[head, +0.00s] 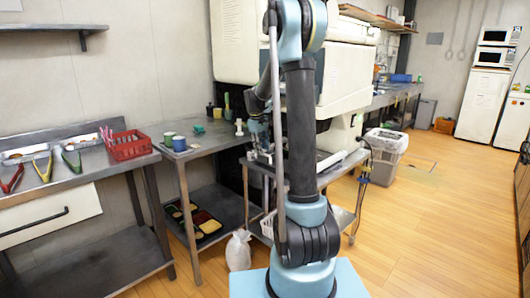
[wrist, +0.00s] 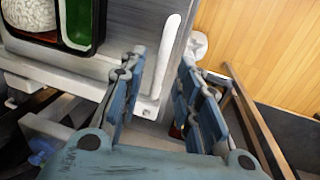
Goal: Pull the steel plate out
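My gripper (wrist: 162,58) is open, with blue-grey fingers. The left finger overlaps the plate's edge area in the picture and the right finger is beyond that edge. Whether either finger touches the plate cannot be told. In the head view, my arm hides most of the gripper and the plate.
A metal table at the left holds a red basket (head: 128,146) and tongs (head: 72,158). Cups (head: 179,144) stand on the middle table. A filled bento tray (head: 198,221) lies on its lower shelf. A white bag (head: 238,250) and a bin (head: 385,155) stand on the floor.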

